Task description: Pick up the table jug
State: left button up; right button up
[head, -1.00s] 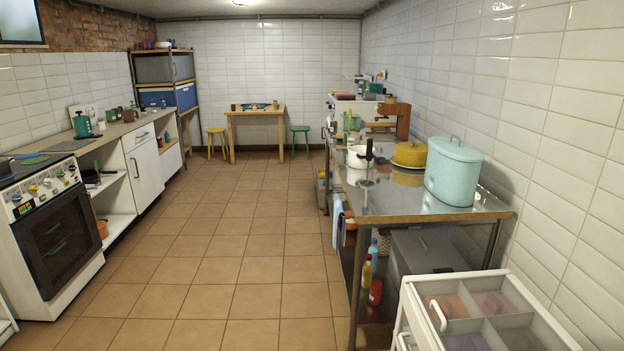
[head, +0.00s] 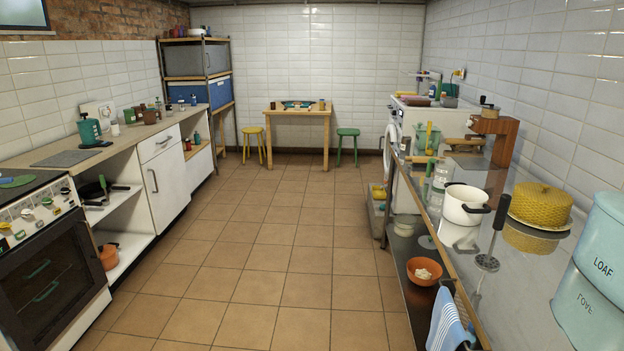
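I cannot surely make out the table jug. A small wooden table (head: 297,112) stands against the far wall. A small brownish vessel (head: 322,104) stands on its right end, and a dark board-like item (head: 298,104) lies on its top; both are too small to tell in detail. Neither of my grippers is in view.
Tiled floor (head: 257,235) is clear to the far table. A yellow stool (head: 252,137) and a green stool (head: 347,138) flank it. A cooker (head: 50,260) and counter line the left.

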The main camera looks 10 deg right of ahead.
aim_at(443, 170)
jog(key=i, duration=1.15)
jog(key=i+z, duration=0.1)
jog(key=i, duration=1)
jog(key=j, duration=0.1)
